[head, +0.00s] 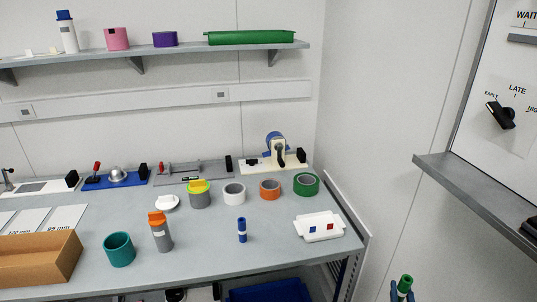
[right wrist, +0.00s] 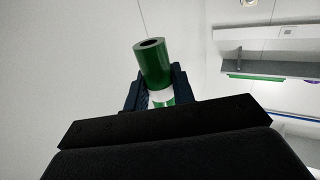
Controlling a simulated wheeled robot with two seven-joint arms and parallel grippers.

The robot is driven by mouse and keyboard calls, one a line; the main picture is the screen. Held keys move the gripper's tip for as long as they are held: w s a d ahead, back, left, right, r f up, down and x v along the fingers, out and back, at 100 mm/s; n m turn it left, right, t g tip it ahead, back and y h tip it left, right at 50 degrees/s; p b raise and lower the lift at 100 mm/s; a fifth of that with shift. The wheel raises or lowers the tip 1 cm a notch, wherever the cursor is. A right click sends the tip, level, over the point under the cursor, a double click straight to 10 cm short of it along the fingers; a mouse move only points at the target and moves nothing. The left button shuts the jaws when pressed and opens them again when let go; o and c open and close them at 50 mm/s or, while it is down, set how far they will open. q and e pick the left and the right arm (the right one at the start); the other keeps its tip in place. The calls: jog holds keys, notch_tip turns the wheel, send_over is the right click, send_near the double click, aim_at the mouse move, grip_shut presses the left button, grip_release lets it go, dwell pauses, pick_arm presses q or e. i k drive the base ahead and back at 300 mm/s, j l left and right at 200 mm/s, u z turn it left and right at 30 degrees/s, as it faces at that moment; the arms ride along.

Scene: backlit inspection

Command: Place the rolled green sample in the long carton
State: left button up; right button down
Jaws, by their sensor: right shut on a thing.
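The rolled green sample (head: 405,283) is a small green tube at the bottom right of the head view. My right gripper (head: 402,293) is shut on it and holds it upright, to the right of the table and apart from it. In the right wrist view the sample (right wrist: 153,64) stands out beyond the dark fingers (right wrist: 157,88), with a white band between them. My left gripper is not in view.
The grey table (head: 200,262) holds a teal cup (head: 119,250), an orange-capped bottle (head: 160,232), a blue tube (head: 242,230), several tape rolls and a white tray (head: 319,227). Fixtures line its back. A grey ledge (head: 480,195) juts out at right.

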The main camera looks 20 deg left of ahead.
aim_at(69, 263)
jog(key=u, duration=1.55)
jog(key=l+u, duration=0.1)
jog(key=u, duration=0.3)
jog(key=l+u, duration=0.1)
jog(key=u, duration=0.3)
jog(key=l+u, duration=0.1)
jog(key=u, duration=0.3)
jog(key=l+u, duration=0.1)
jog(key=u, duration=0.3)
